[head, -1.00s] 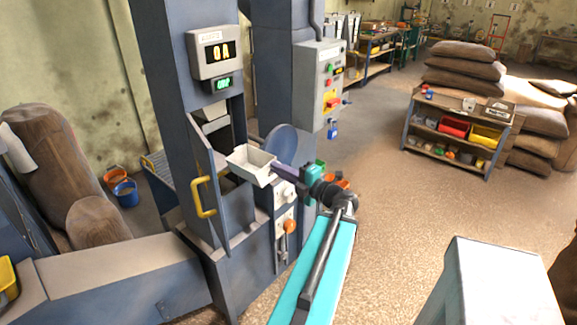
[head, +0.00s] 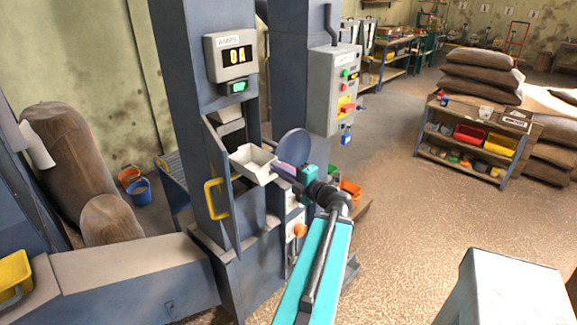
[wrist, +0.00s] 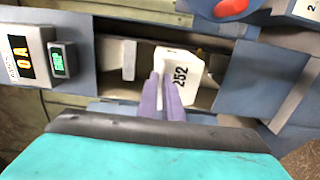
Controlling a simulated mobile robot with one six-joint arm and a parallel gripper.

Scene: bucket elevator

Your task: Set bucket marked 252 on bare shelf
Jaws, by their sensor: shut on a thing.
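The white bucket marked 252 (head: 253,163) is at the open hatch of the elevator column; its number shows in the wrist view (wrist: 180,75). My gripper (head: 290,171) is shut on it at its right side, and in the wrist view the two purple fingers (wrist: 164,92) reach onto the bucket. The bucket looks upright and empty in the head view. Another pale bucket (head: 228,113) shows inside the column above it. I cannot make out which surface is the bare shelf; the shelved cart (head: 470,140) at the right carries several things.
The open hatch door with a yellow handle (head: 213,198) stands just left of the bucket. A display reading 0A (head: 238,57) is above. A control box (head: 335,88) and a round blue lid (head: 293,147) are to the right. Open floor (head: 410,215) lies right of my arm.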

